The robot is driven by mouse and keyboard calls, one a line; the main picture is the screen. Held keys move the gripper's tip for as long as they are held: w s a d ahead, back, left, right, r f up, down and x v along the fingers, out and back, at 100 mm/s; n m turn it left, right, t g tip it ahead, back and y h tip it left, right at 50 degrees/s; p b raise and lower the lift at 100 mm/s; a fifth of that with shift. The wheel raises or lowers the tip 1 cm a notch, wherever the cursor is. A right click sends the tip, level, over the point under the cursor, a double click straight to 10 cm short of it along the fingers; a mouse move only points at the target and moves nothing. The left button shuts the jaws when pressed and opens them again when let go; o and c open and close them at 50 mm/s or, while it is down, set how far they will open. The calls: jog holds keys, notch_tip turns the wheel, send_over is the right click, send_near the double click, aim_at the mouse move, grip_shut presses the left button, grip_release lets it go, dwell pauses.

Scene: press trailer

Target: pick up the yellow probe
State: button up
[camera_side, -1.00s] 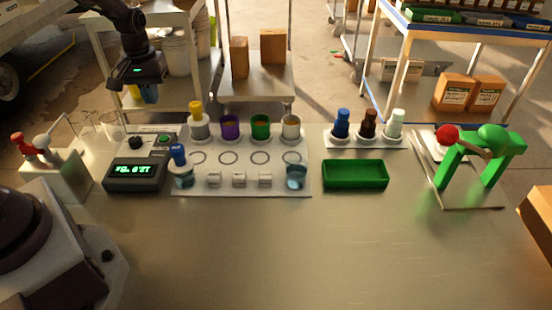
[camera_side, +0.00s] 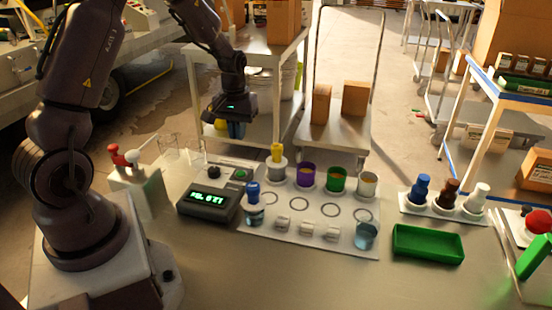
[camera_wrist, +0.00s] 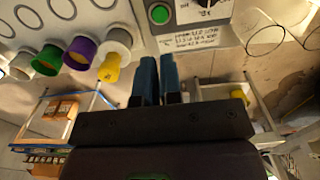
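The yellow probe (camera_side: 277,152) stands upright in a pale grey cup (camera_side: 276,172) at the left of the back row on the white mat. In the wrist view the yellow probe (camera_wrist: 109,68) sticks out of its cup, left of the fingers. My gripper (camera_side: 236,131) hangs in the air behind the meter, left of the probe and apart from it. Its two blue fingers (camera_wrist: 159,62) point down, close together with a narrow gap. Nothing shows between them. Whether they are fully shut is unclear.
A purple cup (camera_side: 305,174), a green cup (camera_side: 336,179) and a white cup (camera_side: 367,184) stand beside the probe's cup. A blue-capped bottle (camera_side: 254,205) and a meter (camera_side: 208,202) are in front. A green tray (camera_side: 428,244) lies at right. The front table is clear.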

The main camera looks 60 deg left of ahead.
jog(key=o, duration=1)
jog(key=shift+d, duration=0.1)
notch_tip(320, 180, up, 3)
jog(key=n, duration=0.4)
send_over(277, 146)
jog(key=shift+s+f, duration=0.15)
jog(key=shift+s, duration=0.3)
jog(key=f+n, duration=0.1)
jog(key=n, duration=0.1)
jog(key=w+f+n, duration=0.1)
jog(key=f+n, duration=0.3)
jog(key=shift+w+f+n, duration=0.15)
jog(key=shift+w+n, duration=0.1)
jog(key=shift+n, duration=0.15)
jog(key=f, duration=0.4)
jog(key=shift+s, duration=0.4)
jog(key=shift+f, duration=0.7)
